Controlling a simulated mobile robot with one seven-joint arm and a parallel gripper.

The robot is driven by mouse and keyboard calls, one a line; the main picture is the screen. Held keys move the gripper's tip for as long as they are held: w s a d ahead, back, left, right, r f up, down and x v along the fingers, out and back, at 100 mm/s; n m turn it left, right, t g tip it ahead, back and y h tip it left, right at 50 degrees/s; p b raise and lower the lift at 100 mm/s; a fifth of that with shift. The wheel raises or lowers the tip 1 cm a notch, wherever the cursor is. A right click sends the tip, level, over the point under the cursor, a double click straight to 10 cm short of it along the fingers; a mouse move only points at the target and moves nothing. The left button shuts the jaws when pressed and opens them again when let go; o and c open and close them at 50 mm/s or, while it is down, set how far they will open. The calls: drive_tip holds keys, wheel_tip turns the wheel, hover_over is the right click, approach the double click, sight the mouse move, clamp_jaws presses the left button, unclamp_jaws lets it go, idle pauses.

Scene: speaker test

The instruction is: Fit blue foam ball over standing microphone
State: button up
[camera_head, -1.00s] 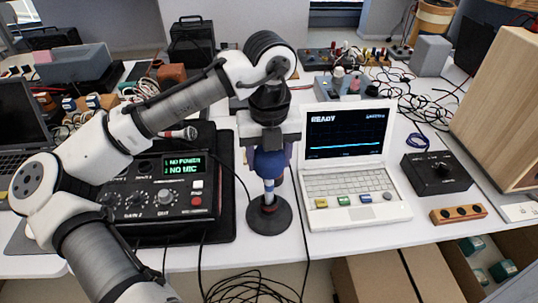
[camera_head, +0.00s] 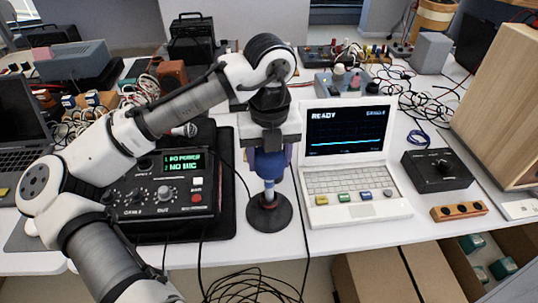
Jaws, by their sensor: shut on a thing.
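The blue foam ball (camera_head: 270,164) is between the fingers of my gripper (camera_head: 270,158), which is shut on it. The ball is directly above the round black stand (camera_head: 269,212) on the table, in line with the standing microphone (camera_head: 269,187). Only a pale lower part of the microphone shows below the ball. Its top is hidden, so I cannot tell how far the ball is over it. The fingers hide part of the ball.
A black mixer (camera_head: 165,195) showing "NO POWER" and "NO MIC" is at the left. A white laptop (camera_head: 352,185) showing "READY" is close on the right. A black box (camera_head: 436,171) lies farther right. Loose cables (camera_head: 250,288) hang at the front edge.

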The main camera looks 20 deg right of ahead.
drive_tip(key=o, duration=1)
drive_tip(key=shift+o, duration=0.2)
